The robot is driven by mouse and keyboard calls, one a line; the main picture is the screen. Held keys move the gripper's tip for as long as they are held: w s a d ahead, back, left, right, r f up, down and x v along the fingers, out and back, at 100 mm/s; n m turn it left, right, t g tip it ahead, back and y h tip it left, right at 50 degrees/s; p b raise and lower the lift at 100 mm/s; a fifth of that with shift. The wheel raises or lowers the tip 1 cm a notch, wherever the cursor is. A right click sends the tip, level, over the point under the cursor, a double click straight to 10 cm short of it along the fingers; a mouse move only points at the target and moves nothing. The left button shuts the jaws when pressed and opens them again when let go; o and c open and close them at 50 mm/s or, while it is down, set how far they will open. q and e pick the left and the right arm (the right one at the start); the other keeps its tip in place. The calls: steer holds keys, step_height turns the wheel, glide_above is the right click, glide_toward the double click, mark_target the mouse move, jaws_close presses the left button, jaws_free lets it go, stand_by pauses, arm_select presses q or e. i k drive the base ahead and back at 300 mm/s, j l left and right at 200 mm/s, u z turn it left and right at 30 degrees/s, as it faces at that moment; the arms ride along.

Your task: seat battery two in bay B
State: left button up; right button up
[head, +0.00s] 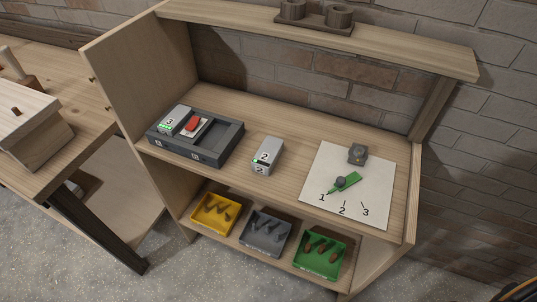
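Battery two (266,156), a grey and white block marked 2, stands on the wooden shelf, apart from the charger and to its right. The dark grey charger (228,158) sits on the left of the shelf. A battery marked 3 (174,119) sits in its left part, above a small front label that looks like A. A red piece on a white patch (193,124) is next to that battery. The right part, above a label that looks like B, appears empty. Neither of my grippers is in view.
A white panel (318,188) marked 1, 2, 3 lies right of battery two, with a green pointer (344,183) and a grey block (357,154). Yellow (199,224), grey (248,240) and green (302,262) bins stand below. A wooden side wall (143,82) borders the shelf's left.

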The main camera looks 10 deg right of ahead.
mark_target(211, 147)
steer(key=i+j+z, duration=0.35)
steer(key=j+z, duration=0.15)
steer(key=i+j+z, duration=0.2)
steer(key=j, duration=0.3)
steer(key=j+z, duration=0.25)
steer(key=i+j+z, duration=0.25)
steer(key=j, duration=0.3)
steer(key=k+l, duration=0.05)
steer(key=k, duration=0.05)
